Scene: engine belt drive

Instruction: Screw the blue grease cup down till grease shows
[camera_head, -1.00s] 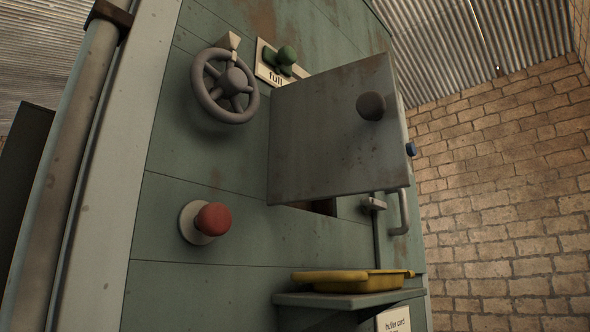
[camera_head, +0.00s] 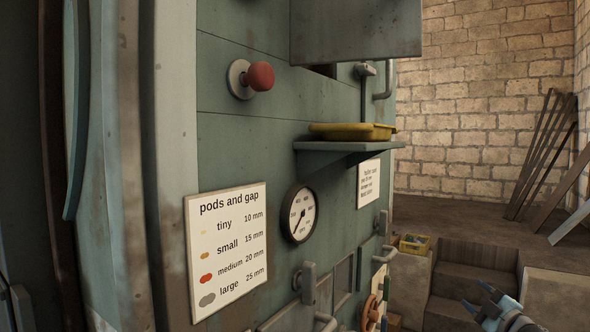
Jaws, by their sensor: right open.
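I do not see the blue grease cup in this view. My left gripper is not in view.
The green machine carries a red knob (camera_head: 261,76), a shelf (camera_head: 325,146) with a yellow tray (camera_head: 352,131), a round gauge (camera_head: 302,214) and a "pods and gap" sign (camera_head: 228,250). Steps (camera_head: 465,281) and a yellow crate (camera_head: 414,244) stand to the right. Planks lean on the brick wall.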

